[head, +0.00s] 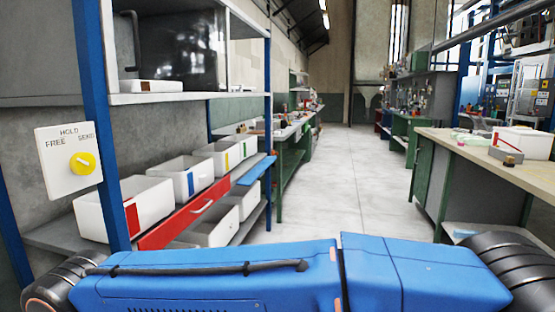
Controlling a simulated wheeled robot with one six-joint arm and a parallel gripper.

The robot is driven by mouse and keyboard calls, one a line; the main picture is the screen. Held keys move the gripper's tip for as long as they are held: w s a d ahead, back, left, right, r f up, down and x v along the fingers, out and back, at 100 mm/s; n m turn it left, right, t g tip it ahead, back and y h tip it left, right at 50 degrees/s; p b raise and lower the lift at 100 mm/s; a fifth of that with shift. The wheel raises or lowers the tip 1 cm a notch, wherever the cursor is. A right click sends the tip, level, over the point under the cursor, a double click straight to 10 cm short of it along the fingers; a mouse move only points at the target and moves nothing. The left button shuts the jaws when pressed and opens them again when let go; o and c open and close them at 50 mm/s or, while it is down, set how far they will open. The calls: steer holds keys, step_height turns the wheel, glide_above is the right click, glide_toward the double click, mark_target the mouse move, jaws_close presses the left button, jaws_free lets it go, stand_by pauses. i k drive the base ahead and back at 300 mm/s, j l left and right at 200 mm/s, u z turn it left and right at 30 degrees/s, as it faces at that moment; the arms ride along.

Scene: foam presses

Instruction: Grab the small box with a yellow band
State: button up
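On the left shelf, white open bins stand in a row, each with a coloured mark on its front. The far bin (219,151) seems to carry a narrow yellow mark, but it is small and I cannot be sure that it is the box named. No other box with a clear yellow band shows. My blue arm lies across the bottom of the view, and my gripper is out of sight.
A panel (60,190) with a yellow knob hangs on a blue post at left. A red drawer front (180,217) runs below the bins. A bench (490,150) at right holds a white box (525,142). The grey floor aisle (325,185) between is clear.

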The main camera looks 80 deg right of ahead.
mark_target(225, 155)
steer(key=i+l+z, duration=0.1)
steer(key=z, duration=1.75)
steer(key=i+z, duration=0.15)
steer(key=i, duration=0.25)
steer(key=i+j+z, duration=0.15)
steer(key=i, duration=0.25)
steer(key=i+l, duration=0.4)
steer(key=i+z, duration=0.05)
